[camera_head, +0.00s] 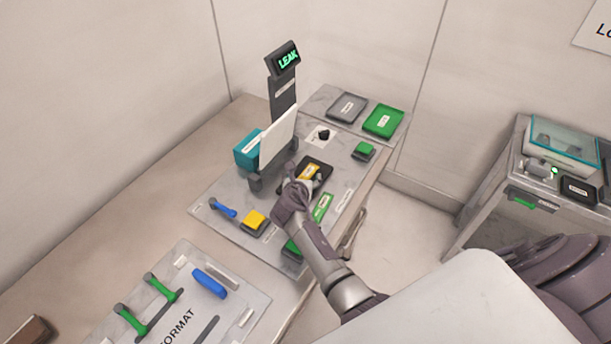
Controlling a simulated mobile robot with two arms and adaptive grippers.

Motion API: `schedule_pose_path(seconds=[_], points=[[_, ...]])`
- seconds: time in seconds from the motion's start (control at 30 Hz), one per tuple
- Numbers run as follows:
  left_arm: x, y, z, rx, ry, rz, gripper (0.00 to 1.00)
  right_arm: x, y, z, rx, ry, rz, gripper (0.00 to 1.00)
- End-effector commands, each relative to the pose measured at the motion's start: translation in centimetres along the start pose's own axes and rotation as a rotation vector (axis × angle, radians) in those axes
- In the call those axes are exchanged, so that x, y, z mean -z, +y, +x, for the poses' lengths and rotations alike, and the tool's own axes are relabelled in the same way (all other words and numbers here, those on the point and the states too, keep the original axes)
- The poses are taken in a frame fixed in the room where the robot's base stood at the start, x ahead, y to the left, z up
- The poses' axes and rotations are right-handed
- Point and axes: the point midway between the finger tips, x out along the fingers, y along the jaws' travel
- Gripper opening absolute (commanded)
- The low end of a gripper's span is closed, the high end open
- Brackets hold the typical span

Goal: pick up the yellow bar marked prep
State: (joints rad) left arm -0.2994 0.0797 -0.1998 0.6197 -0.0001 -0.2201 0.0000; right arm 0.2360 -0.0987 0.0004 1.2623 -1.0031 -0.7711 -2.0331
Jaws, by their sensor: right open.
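A yellow bar (308,172) with a small pale label lies in a black tray (321,165) on the grey worktop panel; its lettering is too small to read. My right gripper (299,180) is at the near side of this bar and hides part of it and of the tray. The gripper is open; whether its fingers touch the bar cannot be told. A second yellow piece, a block (255,218), sits on a dark base to the left. My left gripper is not in view.
A dark post with a LEAK display (287,59) and a white plate (278,138) stand behind and left of the gripper. A green labelled piece (322,208) lies close to the right. A blue handle (223,208) and green trays are nearby.

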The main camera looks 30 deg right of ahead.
Motion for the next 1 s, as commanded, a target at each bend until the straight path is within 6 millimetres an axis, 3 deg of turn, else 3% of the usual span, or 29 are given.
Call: schedule_pose_path(seconds=[0.17,0.6,1.0], points=[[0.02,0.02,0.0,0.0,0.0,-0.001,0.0,0.01,0.0,-0.01,0.0,0.0,0.0,0.76],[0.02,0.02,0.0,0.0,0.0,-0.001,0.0,0.05,0.0,-0.04,0.0,0.001,0.0,0.03],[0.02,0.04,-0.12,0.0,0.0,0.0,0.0,-0.62,-0.01,-0.36,0.001,-0.001,0.001,0.02]])
